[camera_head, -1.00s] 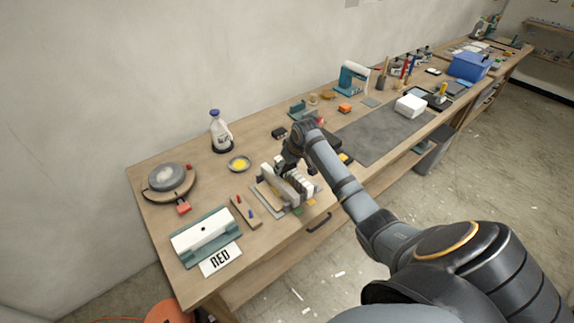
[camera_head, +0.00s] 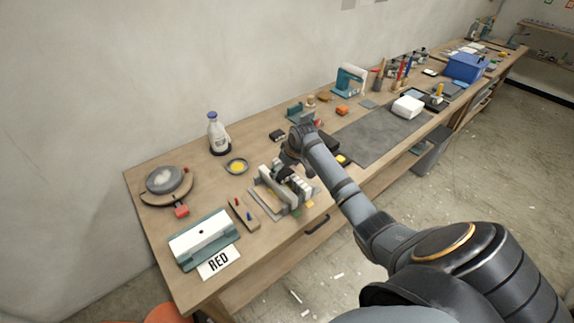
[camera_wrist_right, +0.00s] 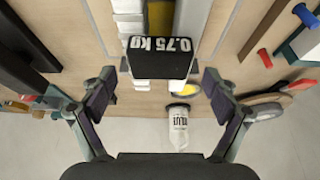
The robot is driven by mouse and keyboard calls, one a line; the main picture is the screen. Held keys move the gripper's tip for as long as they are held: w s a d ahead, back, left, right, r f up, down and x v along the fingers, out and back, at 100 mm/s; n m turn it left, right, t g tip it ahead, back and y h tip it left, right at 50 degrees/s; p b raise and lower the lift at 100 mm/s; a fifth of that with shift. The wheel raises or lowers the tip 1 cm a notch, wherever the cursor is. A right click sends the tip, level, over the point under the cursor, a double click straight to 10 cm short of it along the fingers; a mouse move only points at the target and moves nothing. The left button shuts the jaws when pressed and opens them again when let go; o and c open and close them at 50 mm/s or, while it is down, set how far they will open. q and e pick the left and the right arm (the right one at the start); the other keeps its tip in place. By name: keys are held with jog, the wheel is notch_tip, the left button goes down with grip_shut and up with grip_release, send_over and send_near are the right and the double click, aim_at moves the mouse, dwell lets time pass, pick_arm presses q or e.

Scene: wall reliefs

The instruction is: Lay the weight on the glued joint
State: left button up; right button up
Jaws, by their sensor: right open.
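The weight, a black block marked 0.75 KG (camera_wrist_right: 160,57), lies across the top of the white pieces (camera_wrist_right: 130,25) held in the fixture. In the head view the weight (camera_head: 283,171) is a small dark shape on the fixture (camera_head: 270,203). My right gripper (camera_wrist_right: 160,88) is open, its fingers spread on either side of the weight's near end with gaps between. In the head view the right gripper (camera_head: 290,160) is just above and behind the weight. The glued joint itself is hidden under the weight. My left gripper is not in view.
A yellow dish (camera_head: 237,166) and a bottle (camera_head: 218,134) stand behind. A grey mat (camera_head: 375,135) lies right.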

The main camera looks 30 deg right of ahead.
jog(key=b+v, duration=0.2)
jog(key=v, duration=1)
jog(key=shift+r, duration=0.45)
